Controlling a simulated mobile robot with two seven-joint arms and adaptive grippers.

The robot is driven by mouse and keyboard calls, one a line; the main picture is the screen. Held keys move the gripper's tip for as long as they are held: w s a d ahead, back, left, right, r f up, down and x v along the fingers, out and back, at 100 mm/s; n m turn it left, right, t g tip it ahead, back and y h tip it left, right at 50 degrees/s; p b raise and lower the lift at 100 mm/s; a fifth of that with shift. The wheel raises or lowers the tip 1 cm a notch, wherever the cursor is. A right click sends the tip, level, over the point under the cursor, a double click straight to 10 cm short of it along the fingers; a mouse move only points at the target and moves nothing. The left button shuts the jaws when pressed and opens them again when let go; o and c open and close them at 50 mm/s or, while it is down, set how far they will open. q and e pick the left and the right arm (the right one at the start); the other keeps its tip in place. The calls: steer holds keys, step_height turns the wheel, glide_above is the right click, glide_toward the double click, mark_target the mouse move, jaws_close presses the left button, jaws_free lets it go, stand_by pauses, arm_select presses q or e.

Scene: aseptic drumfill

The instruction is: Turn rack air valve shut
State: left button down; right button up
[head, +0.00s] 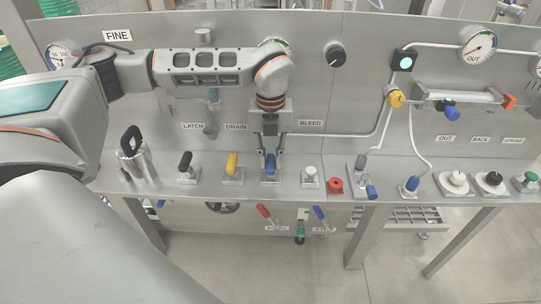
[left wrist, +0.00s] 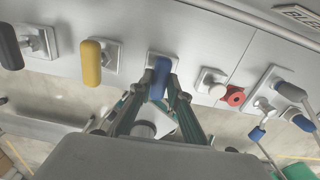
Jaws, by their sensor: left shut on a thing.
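My left arm reaches in from the left in the head view, and my left gripper (head: 270,160) points down at the bench. It is shut on a blue lever handle (head: 270,167) on a small square plate. In the left wrist view the fingers (left wrist: 158,97) close around the sides of this blue handle (left wrist: 160,78), which stands up between them. No label readable here names this handle as the rack air valve. A RACK label (head: 480,139) is on the panel at the right. My right gripper is not in view.
Beside the held handle stand a yellow lever (head: 232,163) and a black lever (head: 185,162) to the left. A white knob (head: 310,173) and a red knob (head: 335,186) stand close on the right. The upright panel with gauges (head: 478,46) rises behind.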

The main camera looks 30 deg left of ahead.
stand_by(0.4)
arm_select(q)
steer(key=c, duration=2)
jaws_free()
steer(key=shift+o, duration=0.5)
